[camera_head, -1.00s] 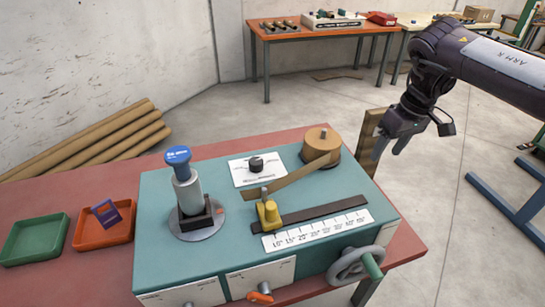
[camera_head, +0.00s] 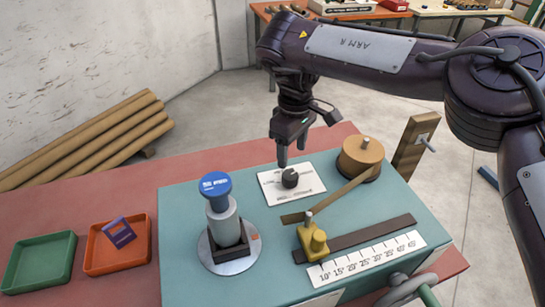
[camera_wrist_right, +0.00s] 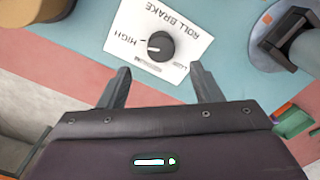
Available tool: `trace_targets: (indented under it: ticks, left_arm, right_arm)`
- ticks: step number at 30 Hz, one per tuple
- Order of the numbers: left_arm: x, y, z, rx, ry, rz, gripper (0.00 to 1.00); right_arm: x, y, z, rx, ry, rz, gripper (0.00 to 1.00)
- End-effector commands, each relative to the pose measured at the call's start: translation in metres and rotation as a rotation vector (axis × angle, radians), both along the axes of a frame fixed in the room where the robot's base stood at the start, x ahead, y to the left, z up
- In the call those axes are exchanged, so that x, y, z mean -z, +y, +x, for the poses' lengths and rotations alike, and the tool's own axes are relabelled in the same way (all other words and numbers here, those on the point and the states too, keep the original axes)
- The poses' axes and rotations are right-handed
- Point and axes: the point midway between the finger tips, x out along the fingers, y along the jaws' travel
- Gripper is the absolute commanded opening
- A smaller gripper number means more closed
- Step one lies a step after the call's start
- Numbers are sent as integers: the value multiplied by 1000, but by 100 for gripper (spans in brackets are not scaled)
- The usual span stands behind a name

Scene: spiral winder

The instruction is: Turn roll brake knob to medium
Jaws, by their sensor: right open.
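The roll brake knob (camera_head: 290,178) is a small black knob on a white label plate (camera_head: 308,186) on top of the teal machine (camera_head: 190,265). In the right wrist view the knob (camera_wrist_right: 160,46) shows a white pointer mark toward the left, near the word HIGH on the plate (camera_wrist_right: 128,30). My right gripper (camera_head: 292,160) is just behind and above the knob, pointing down. In the right wrist view its two fingers (camera_wrist_right: 160,85) are spread apart and empty, with the knob ahead between their lines. The MEDIUM and LOW wording is too small to read surely. My left gripper is not in view.
A blue-topped post (camera_head: 217,195) stands left of the knob. A brown roll (camera_head: 360,155) with a strip running to a yellow guide (camera_head: 312,240) is to the right. A crank wheel (camera_head: 400,290) is at the front. Green (camera_head: 38,260) and orange (camera_head: 115,262) trays lie left.

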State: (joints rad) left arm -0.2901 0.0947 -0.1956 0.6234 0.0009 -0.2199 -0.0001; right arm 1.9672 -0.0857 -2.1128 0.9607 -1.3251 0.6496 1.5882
Motion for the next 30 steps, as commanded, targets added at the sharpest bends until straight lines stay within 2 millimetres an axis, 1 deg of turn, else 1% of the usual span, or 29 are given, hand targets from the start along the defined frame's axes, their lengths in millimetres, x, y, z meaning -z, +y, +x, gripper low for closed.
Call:
trace_targets:
  ticks: [2,5,12,15,18,22,28,29,30]
  left_arm:
    - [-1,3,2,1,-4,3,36]
    - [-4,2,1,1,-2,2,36]
    - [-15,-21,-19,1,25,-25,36]
    - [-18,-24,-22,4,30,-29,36]
    - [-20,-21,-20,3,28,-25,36]
    - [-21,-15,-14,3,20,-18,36]
    - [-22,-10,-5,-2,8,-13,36]
    - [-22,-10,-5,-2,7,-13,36]
    - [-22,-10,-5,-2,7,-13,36]
  right_arm:
    - [2,1,-1,-2,2,-3,59]
    - [10,1,-1,-3,2,-3,59]
    - [48,0,-2,-3,4,-4,59]
    - [62,0,-2,-3,2,-3,59]
    - [72,0,-1,-2,3,-3,59]
    - [77,0,-1,-3,1,-2,59]
    - [78,0,-1,-2,0,-2,59]
    - [78,0,-1,-2,0,-2,57]
    - [78,0,-1,-2,0,-2,52]
